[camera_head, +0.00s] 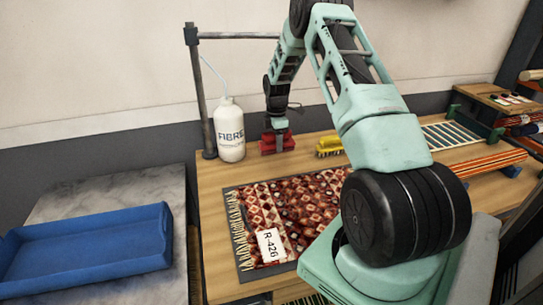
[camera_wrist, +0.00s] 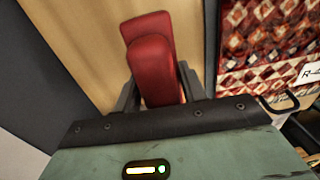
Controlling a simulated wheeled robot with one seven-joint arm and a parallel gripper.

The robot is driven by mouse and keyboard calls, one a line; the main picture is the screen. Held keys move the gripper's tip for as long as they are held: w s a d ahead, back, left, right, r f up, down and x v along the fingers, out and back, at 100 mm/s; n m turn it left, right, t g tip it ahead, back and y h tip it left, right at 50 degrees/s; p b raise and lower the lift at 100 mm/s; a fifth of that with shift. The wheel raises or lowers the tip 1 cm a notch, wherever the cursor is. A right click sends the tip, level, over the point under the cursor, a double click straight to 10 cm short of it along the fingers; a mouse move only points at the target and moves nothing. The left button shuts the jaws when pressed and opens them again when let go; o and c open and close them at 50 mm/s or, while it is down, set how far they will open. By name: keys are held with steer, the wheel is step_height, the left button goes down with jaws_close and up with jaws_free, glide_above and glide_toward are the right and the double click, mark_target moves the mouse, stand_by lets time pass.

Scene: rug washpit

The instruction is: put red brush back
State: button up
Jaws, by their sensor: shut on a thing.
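The red brush (camera_head: 278,143) is at the back of the wooden table, between the white bottle and the yellow brush. My gripper (camera_head: 277,133) reaches down from above and is shut on it. In the wrist view the red brush (camera_wrist: 155,65) stands between the fingers of my gripper (camera_wrist: 160,88), over bare wood. The bristles are hidden, and I cannot tell whether the brush touches the table.
A white FIBRE bottle (camera_head: 229,130) stands just left of the red brush. A yellow brush (camera_head: 329,146) lies to its right. A patterned rug (camera_head: 300,205) with an R-426 tag (camera_head: 270,246) lies in front. A blue tray (camera_head: 90,250) is at the left.

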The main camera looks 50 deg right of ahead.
steer(key=shift+f+p, duration=0.7)
steer(key=shift+f, duration=2.05)
